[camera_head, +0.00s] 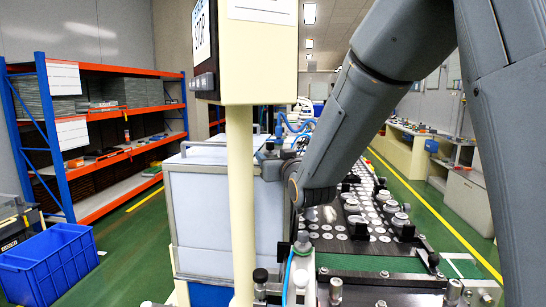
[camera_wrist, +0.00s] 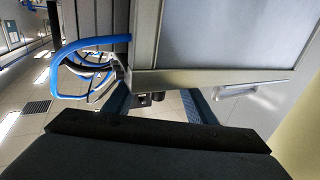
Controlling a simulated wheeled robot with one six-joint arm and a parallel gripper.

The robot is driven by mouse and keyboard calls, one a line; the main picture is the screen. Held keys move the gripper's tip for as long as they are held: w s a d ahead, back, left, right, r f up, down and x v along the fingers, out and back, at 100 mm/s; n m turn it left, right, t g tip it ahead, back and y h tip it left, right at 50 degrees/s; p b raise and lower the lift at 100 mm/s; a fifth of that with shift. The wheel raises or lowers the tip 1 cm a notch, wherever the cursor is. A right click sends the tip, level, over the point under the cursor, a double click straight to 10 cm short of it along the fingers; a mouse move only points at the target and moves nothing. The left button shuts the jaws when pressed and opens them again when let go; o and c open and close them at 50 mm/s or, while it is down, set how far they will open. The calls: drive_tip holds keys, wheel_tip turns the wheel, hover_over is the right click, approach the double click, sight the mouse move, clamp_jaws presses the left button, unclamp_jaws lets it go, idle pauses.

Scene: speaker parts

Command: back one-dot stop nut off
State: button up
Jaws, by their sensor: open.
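I cannot make out a one-dot stop nut in either view. Several small metal fittings and knobs (camera_head: 336,290) stand at the near end of the conveyor line in the head view, too small to show any dot marks. My arm reaches down from the upper right, and its wrist end is near the middle of the head view. My gripper (camera_wrist: 160,135) shows as a broad dark block along the bottom of the wrist view.
A conveyor (camera_head: 345,225) carries several round speaker parts. A pale cabinet (camera_head: 205,215) and a cream post (camera_head: 239,200) stand left of my arm. A blue bin (camera_head: 48,265) and orange-and-blue shelving (camera_head: 100,120) are far left. Green floor lies clear between.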

drive_tip(key=shift+c, duration=0.5)
drive_tip(key=c, duration=1)
drive_tip(key=shift+o, duration=0.2)
drive_tip(key=shift+d+y, duration=0.15)
drive_tip(key=shift+y, duration=0.15)
